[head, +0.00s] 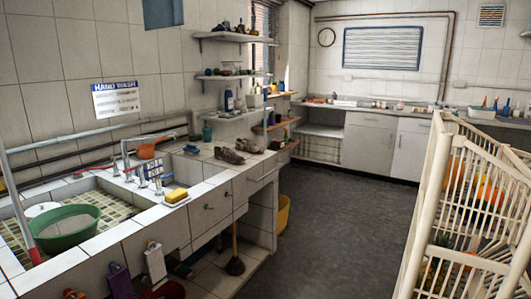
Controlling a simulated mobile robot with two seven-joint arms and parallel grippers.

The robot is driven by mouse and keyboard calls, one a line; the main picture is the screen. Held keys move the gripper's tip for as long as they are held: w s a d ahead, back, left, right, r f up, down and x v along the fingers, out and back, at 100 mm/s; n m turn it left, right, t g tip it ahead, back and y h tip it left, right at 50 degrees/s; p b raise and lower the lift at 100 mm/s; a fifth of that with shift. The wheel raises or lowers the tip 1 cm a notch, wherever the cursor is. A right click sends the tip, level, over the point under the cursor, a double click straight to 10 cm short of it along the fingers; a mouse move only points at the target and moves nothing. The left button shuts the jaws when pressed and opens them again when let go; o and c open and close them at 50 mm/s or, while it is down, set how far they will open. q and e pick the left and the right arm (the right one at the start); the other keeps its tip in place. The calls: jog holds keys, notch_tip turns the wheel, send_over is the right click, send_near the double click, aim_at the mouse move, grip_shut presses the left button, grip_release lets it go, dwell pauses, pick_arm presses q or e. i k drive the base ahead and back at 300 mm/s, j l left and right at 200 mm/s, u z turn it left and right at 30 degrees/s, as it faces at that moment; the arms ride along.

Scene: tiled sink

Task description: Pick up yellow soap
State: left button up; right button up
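The yellow soap (177,195) is a small yellow block with a darker underside. It lies on the white tiled front ledge of the sink counter, left of the picture's centre, beside the small basin. Its top and front face show, and nothing covers it. Neither of my grippers is in the head view.
A green bowl (67,226) sits in the tiled sink at the left. Taps (127,158) stand behind the soap, and shoes (229,156) lie further along the counter. A cream slatted rack (436,215) stands at the right. The dark floor (325,225) between is clear.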

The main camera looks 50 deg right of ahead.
aim_at(178, 195)
jog(key=z, duration=1.4)
